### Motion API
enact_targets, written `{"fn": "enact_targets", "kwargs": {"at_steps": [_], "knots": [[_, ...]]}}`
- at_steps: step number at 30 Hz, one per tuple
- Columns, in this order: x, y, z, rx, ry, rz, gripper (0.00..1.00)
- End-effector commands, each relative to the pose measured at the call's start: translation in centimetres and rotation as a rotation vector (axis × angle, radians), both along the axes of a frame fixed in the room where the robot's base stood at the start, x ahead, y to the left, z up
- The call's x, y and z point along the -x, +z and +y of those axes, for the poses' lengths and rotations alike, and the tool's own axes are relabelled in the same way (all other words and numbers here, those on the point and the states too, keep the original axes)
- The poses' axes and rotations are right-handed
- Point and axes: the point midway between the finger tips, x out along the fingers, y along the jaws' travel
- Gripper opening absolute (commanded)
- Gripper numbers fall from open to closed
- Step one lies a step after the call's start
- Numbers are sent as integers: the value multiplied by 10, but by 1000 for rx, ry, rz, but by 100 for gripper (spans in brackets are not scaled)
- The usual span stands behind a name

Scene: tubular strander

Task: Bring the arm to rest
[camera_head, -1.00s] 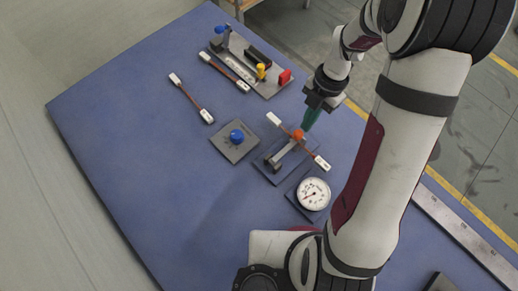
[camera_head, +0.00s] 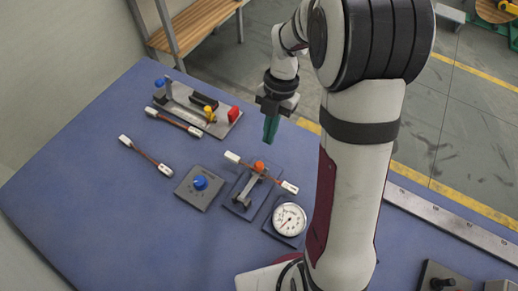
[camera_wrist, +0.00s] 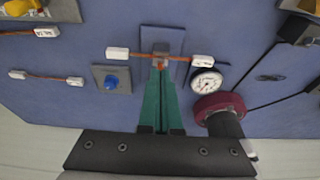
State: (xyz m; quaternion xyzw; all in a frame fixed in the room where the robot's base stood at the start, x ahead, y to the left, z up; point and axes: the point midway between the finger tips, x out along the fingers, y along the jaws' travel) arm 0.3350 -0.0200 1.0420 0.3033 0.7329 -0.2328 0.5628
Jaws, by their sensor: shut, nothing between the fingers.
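My gripper (camera_head: 269,138) has green fingers pressed together with nothing between them. It points down and hangs above the blue table (camera_head: 100,210), behind the orange-topped clamp (camera_head: 243,190) in the head view. In the wrist view the shut fingers (camera_wrist: 161,78) reach up the picture toward the clamp and partly hide it. A brown strand with white ends (camera_head: 262,173) lies across the clamp. My arm rises at the right of the head view and bends over to the gripper.
A dial gauge (camera_head: 289,220) and a blue knob on a plate (camera_head: 200,183) flank the clamp. A second strand (camera_head: 146,156) lies at the left. A grey fixture with coloured parts (camera_head: 195,105) and another strand are at the back. The front left of the table is clear.

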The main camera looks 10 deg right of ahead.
Motion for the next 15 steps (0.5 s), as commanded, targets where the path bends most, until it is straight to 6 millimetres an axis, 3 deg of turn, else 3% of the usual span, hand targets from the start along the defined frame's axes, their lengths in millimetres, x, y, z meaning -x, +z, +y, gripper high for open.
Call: {"fn": "enact_targets", "kwargs": {"at_steps": [4, 15], "knots": [[-2, 12, -2, -1, -1, -1, 0], [-2, 13, -2, -1, -1, 1, 0]]}}
